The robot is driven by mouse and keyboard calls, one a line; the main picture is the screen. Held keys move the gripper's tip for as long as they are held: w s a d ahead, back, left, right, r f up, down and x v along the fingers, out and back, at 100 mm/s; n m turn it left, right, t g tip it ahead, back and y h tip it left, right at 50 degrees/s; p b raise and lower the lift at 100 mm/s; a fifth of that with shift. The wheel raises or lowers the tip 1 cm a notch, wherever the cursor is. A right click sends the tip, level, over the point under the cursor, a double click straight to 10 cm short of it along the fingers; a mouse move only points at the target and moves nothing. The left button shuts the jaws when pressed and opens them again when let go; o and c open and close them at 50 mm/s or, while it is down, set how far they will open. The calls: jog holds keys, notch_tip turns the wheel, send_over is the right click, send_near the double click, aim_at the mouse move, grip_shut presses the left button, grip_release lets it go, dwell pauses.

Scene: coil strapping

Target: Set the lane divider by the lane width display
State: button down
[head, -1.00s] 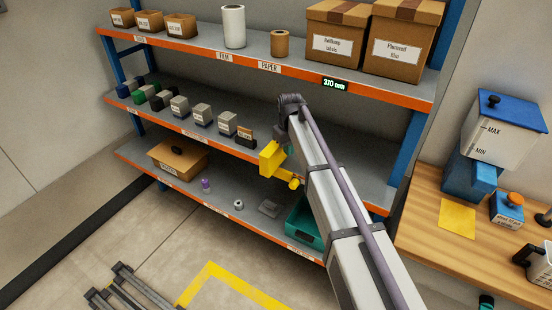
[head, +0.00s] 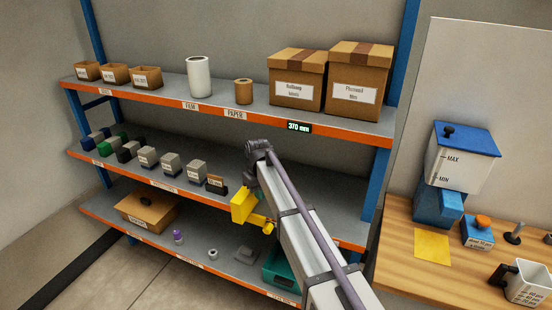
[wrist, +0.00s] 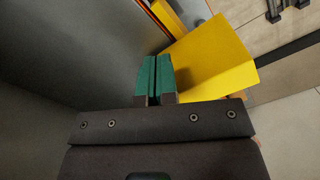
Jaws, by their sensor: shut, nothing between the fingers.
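The lane width display (head: 299,127) on the upper shelf's orange front edge reads 370 mm in green. A yellow block (head: 243,205) with a short yellow stub stands at the middle shelf's front edge; it seems to be the lane divider. In the wrist view the yellow block (wrist: 212,62) is just right of my gripper (wrist: 157,62). The green-padded fingers are shut together with nothing between them. The block is beside the fingers, not between them; whether they touch it I cannot tell.
Several grey-topped blocks (head: 172,163) stand on the middle shelf to the left. Cartons (head: 297,80) and rolls (head: 199,76) are above. A teal bin (head: 279,268) sits on the bottom shelf near my arm. A wooden bench (head: 400,240) is at right.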

jog(key=shift+d, duration=0.1)
dwell(0.3)
jog(key=shift+s+d, duration=0.45)
jog(key=shift+d, duration=0.35)
jog(key=shift+r, duration=0.1)
notch_tip(320, 180, up, 7)
jog(key=p, duration=0.7)
jog(key=c, duration=1.8)
grip_release()
